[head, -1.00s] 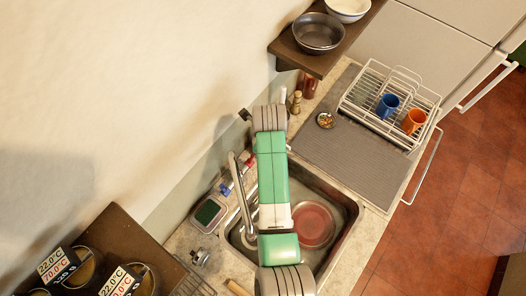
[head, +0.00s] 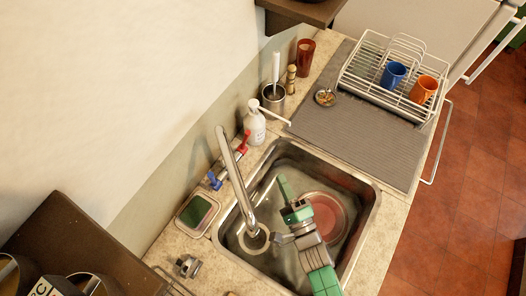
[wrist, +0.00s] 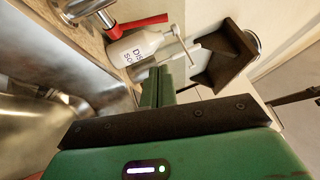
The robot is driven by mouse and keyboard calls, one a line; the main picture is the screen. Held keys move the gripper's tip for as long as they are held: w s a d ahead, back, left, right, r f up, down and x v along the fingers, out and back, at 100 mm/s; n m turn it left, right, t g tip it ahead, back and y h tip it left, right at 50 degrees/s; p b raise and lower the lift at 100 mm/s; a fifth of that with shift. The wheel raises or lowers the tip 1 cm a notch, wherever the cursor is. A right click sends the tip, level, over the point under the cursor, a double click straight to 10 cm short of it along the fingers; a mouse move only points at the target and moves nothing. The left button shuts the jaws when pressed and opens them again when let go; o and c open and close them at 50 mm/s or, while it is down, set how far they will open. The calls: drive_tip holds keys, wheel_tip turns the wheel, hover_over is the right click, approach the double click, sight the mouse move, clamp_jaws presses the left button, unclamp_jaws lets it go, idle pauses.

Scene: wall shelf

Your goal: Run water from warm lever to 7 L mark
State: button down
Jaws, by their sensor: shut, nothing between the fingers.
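The warm lever, red (head: 243,141), stands on the wall side of the sink; it also shows at the top of the wrist view (wrist: 138,24). The blue lever (head: 215,181) is beside it. The metal spout (head: 236,175) arches over the sink (head: 370,205). I cannot make out any water stream. A round reddish dish (head: 327,215) lies in the sink, partly hidden by my arm. I see no litre mark. My gripper (head: 282,182) is shut and empty above the sink, apart from the red lever; its green fingers show in the wrist view (wrist: 157,88).
A white soap bottle (head: 254,124) stands close past the red lever. A utensil cup (head: 273,98), a pepper mill and a brown tumbler (head: 305,57) are behind it. A green sponge tray (head: 197,212) is left of the sink. A dish rack (head: 395,75) sits on the grey mat (head: 340,120).

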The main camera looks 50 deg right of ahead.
sight(243, 143)
drive_tip(key=w+a+b+x, duration=0.1)
drive_tip(key=a+x, duration=0.1)
drive_tip(key=x, duration=1)
drive_tip(key=shift+w+a+r, duration=0.2)
drive_tip(key=p, duration=0.2)
drive_tip(key=w+n+g+p, duration=0.1)
drive_tip(key=p, duration=0.1)
drive_tip(key=shift+w+a+r+y+p, duration=0.25)
drive_tip(key=shift+a+r+y+p, duration=0.05)
drive_tip(key=shift+y+p, duration=0.1)
drive_tip(key=shift+s+r, duration=0.1)
